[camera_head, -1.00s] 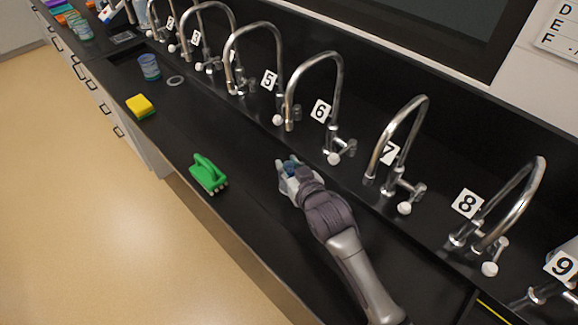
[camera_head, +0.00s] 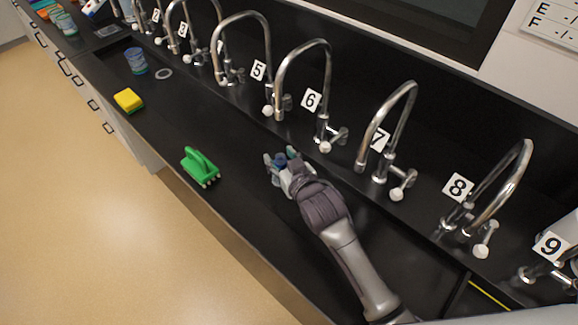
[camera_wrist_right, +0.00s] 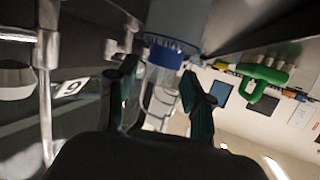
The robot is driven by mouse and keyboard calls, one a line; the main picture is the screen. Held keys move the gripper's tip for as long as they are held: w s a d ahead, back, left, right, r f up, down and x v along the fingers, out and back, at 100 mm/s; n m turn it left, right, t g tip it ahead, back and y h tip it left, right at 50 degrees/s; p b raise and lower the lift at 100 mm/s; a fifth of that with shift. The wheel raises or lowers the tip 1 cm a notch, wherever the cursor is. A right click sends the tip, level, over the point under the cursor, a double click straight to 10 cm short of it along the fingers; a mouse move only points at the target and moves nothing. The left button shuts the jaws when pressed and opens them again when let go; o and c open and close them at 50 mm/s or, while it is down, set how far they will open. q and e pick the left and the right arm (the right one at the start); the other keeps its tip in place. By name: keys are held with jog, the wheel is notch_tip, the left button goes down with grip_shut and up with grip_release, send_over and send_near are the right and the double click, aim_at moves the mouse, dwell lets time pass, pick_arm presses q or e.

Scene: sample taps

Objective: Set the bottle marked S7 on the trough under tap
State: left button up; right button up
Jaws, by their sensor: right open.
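In the head view my right gripper (camera_head: 277,162) is over the black bench, in front of tap 6 (camera_head: 325,95). A small blue thing (camera_head: 283,161) shows at its fingers. In the right wrist view, which is turned upside down, the gripper (camera_wrist_right: 163,88) is open. A bottle with a blue cap (camera_wrist_right: 166,52) lies ahead of and between its two dark green fingers, with a pale grey-blue body (camera_wrist_right: 180,20). No S7 mark is readable on it. Tap 7 (camera_head: 402,115) with its number tag (camera_head: 379,139) is to the right. My left gripper is not in view.
A green brush (camera_head: 200,167) and a yellow sponge (camera_head: 128,100) lie near the bench's front edge. A clear blue-banded cup (camera_head: 136,61) stands further left. Tap 8 (camera_head: 500,190) and several other taps line the back. Bare bench lies between brush and sponge.

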jog(key=b+v, duration=0.1)
jog(key=v, duration=1)
jog(key=shift+s, duration=0.3)
jog(key=shift+d, duration=0.1)
